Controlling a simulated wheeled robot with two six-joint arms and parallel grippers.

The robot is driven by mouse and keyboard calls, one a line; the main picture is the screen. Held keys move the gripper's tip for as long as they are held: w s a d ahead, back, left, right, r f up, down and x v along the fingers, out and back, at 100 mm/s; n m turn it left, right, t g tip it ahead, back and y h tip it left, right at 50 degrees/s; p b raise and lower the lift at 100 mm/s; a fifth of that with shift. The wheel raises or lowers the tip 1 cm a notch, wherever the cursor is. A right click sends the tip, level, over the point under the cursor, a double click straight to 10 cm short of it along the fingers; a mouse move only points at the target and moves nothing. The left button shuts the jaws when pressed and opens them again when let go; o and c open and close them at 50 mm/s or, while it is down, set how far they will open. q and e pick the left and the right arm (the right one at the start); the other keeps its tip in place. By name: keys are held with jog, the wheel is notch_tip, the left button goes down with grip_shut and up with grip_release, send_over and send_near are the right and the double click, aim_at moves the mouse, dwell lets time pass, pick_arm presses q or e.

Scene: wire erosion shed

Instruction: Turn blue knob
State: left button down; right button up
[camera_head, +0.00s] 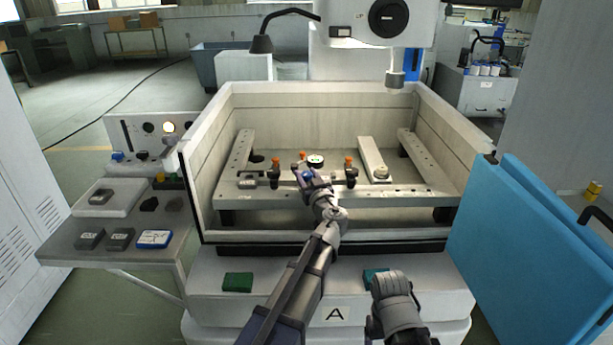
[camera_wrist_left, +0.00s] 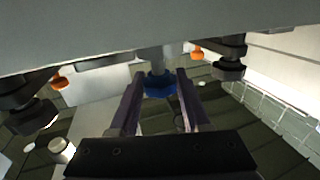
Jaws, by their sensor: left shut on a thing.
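The blue knob (camera_wrist_left: 160,85) shows in the left wrist view, hanging from a grey stem under a pale metal part. My left gripper (camera_wrist_left: 160,92) has its two fingers on either side of the knob and is shut on it. In the head view my left gripper (camera_head: 306,174) reaches over the front wall of the machine tank to the fixture rail (camera_head: 346,195). There the wrist and fingers mostly hide the knob. Part of my right arm (camera_head: 395,300) shows at the bottom, but its fingers are not visible.
Orange-topped clamps (camera_head: 348,162) stand close to the gripper, with a round dial gauge (camera_head: 315,160) just behind. The tank walls (camera_head: 208,190) enclose the fixture. A blue door panel (camera_head: 530,240) stands at the right. A side table (camera_head: 120,228) with small blocks is at the left.

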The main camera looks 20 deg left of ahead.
pick_arm(q)
jog(key=shift+w+d+n+y, duration=0.1)
jog(key=shift+n+y, duration=0.2)
jog(key=shift+y, duration=0.1)
jog(key=n+g+y, duration=0.2)
jog(key=g+y, duration=0.1)
jog(key=shift+w+n, duration=0.1)
jog(key=shift+n, duration=0.2)
jog(key=shift+n+g+y, duration=1.3)
jog(key=shift+n+g, duration=0.2)
jog(key=shift+g, duration=0.6)
jog(key=shift+s, duration=0.2)
jog(key=shift+c, duration=1.8)
grip_release()
